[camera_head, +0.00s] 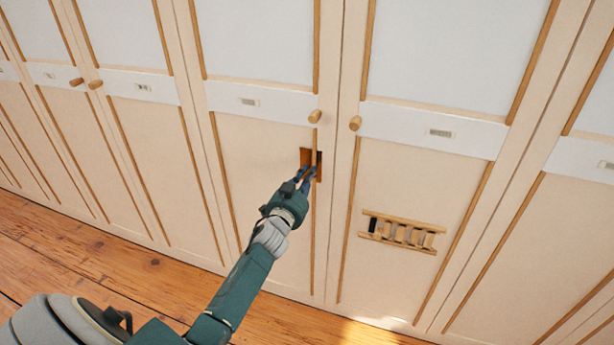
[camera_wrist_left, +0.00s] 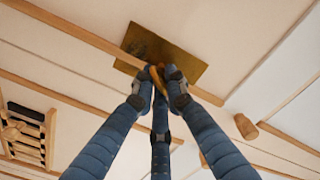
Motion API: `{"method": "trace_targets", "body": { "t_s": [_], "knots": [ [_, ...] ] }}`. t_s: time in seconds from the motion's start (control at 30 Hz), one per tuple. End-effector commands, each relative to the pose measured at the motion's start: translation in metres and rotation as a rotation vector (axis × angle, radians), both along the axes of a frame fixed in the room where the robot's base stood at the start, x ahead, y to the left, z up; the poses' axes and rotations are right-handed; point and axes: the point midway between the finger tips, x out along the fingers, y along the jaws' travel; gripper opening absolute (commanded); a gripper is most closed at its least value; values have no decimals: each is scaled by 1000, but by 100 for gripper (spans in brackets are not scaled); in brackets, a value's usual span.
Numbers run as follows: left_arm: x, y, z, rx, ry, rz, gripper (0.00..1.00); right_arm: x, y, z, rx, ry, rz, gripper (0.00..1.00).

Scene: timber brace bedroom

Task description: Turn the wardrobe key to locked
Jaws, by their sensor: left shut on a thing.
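The wardrobe (camera_head: 270,140) fills the head view with cream panelled doors. A brass lock plate (camera_head: 307,157) is set on one door, below a round wooden knob (camera_head: 314,116). My left gripper (camera_head: 308,174) reaches up to the plate, its blue fingers in front of it. In the left wrist view the brass plate (camera_wrist_left: 190,65) lies behind the fingertips of the left gripper (camera_wrist_left: 161,76). The fingers are shut on the wooden-brown key (camera_wrist_left: 157,82) at the plate. The key is mostly hidden by the fingers, so its exact angle is hard to tell. My right gripper is not in view.
A small wooden slatted rack (camera_head: 401,232) is fixed on the door to the right, with a dark item at its left end. More round knobs stick out, one at the neighbouring door (camera_head: 355,123). The wooden floor (camera_head: 110,265) in front is clear.

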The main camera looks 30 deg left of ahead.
Motion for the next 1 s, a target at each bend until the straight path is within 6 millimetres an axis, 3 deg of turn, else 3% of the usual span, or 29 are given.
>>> {"method": "trace_targets", "body": {
  "t_s": [1.0],
  "knots": [
    [0,0,-7,880,212,-1,0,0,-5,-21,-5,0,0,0]
  ]
}}
